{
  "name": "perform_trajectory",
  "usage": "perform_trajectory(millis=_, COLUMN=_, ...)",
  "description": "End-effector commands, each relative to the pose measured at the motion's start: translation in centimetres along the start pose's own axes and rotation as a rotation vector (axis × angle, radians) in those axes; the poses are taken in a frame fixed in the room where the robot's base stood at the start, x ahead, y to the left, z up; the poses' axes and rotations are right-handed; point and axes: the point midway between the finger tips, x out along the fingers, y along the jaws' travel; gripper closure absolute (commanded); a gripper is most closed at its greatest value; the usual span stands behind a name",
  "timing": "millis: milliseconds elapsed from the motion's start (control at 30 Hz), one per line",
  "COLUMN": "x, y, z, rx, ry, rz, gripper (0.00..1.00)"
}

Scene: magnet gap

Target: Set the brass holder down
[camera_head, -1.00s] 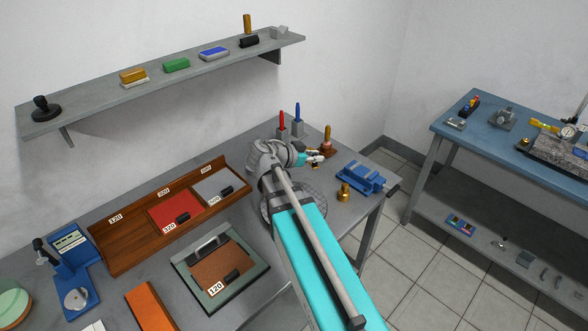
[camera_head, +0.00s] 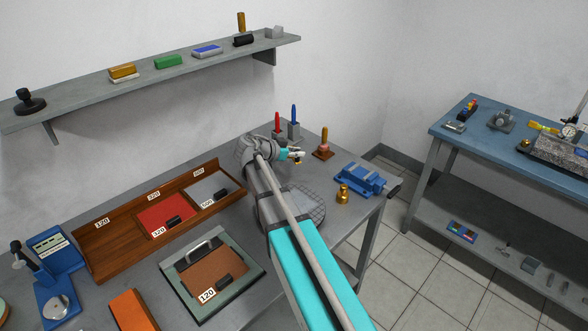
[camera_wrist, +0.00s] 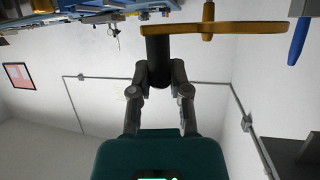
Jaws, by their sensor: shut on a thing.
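My gripper (camera_head: 297,155) is above the back part of the grey bench, left of the pinkish-brown post. In the wrist view my gripper (camera_wrist: 158,78) is shut on a dark cylinder, which looks like the grip of the brass holder (camera_wrist: 235,27). A brass bar with a small crosspiece runs sideways at the cylinder's far end. In the head view the held holder is tiny, with only small yellowish and dark bits showing at the fingertips. It appears to be clear of the bench, but the gap cannot be judged.
A red and a blue tool (camera_head: 293,123) stand upright behind my gripper. The post on a brown base (camera_head: 323,144) stands close on the right. A blue vise (camera_head: 361,180) and a brass cylinder (camera_head: 343,195) are nearer the right edge. A wooden tray (camera_head: 125,238) is left.

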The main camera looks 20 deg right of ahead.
Motion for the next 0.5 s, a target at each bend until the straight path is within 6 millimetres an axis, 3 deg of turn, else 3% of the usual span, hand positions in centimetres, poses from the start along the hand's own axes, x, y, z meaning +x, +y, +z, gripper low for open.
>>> perform_trajectory(millis=200, x=1.1, y=-1.7, z=1.9, rx=0.000, ry=0.001, rz=0.000, gripper=1.00)
perform_trajectory(millis=500, x=1.3, y=-2.1, z=2.2, rx=0.000, ry=0.001, rz=0.001, gripper=1.00)
